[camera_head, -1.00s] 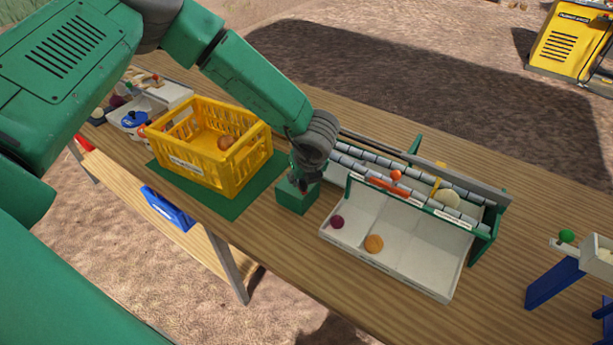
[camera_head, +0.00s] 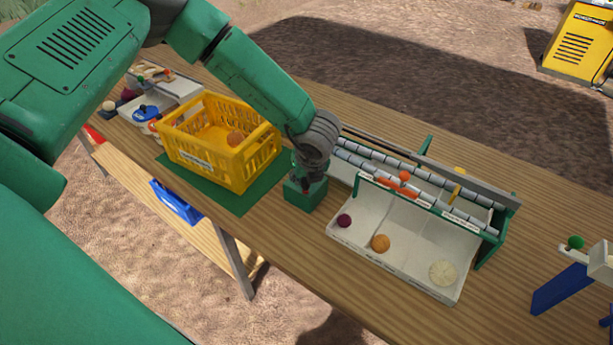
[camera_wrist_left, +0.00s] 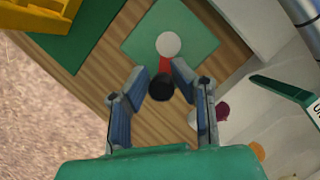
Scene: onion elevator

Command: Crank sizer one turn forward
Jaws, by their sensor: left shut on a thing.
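The sizer (camera_head: 478,219) has grey rollers in a green frame. Its crank stands on a green box (camera_head: 305,197) at the sizer's left end. In the left wrist view the crank shows a white hub (camera_wrist_left: 169,44), a red arm (camera_wrist_left: 165,66) and a black knob (camera_wrist_left: 161,88). My left gripper (camera_wrist_left: 166,80) is shut on the black knob; in the head view the wrist mostly hides its fingers. A white tray (camera_head: 405,235) in front of the rollers holds a purple onion (camera_head: 344,220), an orange onion (camera_head: 380,243) and a pale onion (camera_head: 443,272). My right gripper is not in view.
A blue stand (camera_head: 556,286) is at the right. Bare wood lies in front of the crank box.

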